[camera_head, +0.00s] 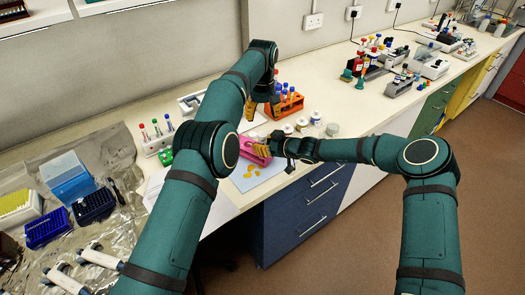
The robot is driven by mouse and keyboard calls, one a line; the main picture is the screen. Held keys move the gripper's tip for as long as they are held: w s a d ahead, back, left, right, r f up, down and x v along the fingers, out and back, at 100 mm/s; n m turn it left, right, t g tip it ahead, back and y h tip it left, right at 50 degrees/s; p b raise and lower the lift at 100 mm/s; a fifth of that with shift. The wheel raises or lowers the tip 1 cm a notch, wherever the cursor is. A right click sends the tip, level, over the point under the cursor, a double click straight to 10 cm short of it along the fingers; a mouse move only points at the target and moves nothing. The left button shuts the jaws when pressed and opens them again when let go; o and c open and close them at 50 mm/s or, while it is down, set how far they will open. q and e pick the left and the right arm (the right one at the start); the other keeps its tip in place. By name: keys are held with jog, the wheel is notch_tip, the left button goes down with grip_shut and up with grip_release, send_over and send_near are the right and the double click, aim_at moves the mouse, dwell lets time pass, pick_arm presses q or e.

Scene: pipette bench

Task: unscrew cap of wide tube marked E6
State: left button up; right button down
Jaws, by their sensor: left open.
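No marking E6 is legible at this size, so I cannot tell which tube bears it. Capped tubes stand in an orange rack (287,108) in the middle of the bench, with blue and orange-red caps showing. My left gripper (262,108) points down at the left side of this rack, open, partly hidden by its own arm. I cannot tell if anything is between its fingers. My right gripper (266,146) points left over the bench's front part, close to a pink rack (254,157). Its fingers are too small to tell whether they are open or shut.
A white rack (157,142) with several capped tubes stands left. Small white-lidded jars (302,124) stand right of the orange rack. Yellow-orange pieces (252,171) lie on a pale blue mat (270,172). Blue boxes (68,178) and pipettes (98,259) lie on foil at left.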

aim_at(262, 134)
dwell(0.3)
pick_arm(q)
jog(key=m, duration=0.5)
jog(key=shift+s+d+f, duration=0.1)
jog(key=shift+d+f, duration=0.1)
jog(key=m, duration=0.5)
jog(key=shift+d+m, duration=0.1)
jog(key=shift+m, duration=0.3)
jog(key=m, duration=1.1)
jog(key=shift+a+r, duration=0.2)
jog(key=shift+a, duration=0.15)
jog(key=shift+w+f+m, duration=0.2)
jog(key=shift+f+m, duration=0.1)
jog(key=shift+f, duration=3.7)
